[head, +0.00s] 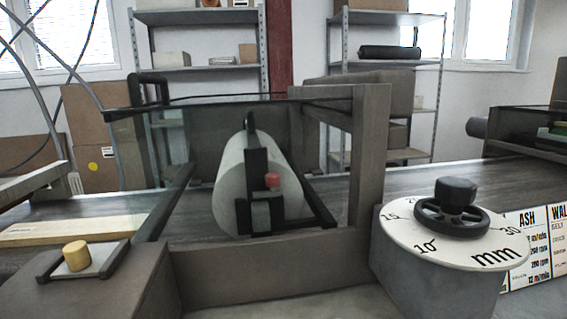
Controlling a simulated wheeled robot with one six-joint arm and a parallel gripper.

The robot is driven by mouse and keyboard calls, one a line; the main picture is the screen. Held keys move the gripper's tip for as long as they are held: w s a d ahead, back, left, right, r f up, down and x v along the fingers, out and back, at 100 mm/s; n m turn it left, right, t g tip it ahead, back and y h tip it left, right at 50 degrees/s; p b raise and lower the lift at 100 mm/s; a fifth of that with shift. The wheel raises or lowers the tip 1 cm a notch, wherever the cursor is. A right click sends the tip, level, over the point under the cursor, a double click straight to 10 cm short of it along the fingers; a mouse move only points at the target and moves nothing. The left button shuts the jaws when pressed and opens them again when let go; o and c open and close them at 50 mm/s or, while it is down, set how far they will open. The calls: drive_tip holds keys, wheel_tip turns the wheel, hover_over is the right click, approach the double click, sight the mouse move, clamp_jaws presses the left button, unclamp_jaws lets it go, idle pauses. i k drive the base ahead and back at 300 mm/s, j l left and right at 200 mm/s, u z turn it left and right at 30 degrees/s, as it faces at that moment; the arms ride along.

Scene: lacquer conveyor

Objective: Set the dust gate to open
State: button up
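A small pale plate (100,257) with a round wooden knob (76,256) sits between dark rails on top of a brown housing (110,290) at the lower left. It looks like a slide gate and may be the dust gate, but no label on it is legible. The knob is toward the left, near end of the plate. Whether the gate is open or shut cannot be told from this view. My gripper does not show in the frame.
A glass-covered frame (355,170) encloses a pale roller (285,190) with a black bracket and red button. A black handwheel (458,214) stands on a millimetre dial at right. A conveyor belt (410,190) and a board (60,230) lie behind. Shelves stand at the back.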

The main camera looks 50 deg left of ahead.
sight(83, 260)
drive_tip(key=u, duration=1.8)
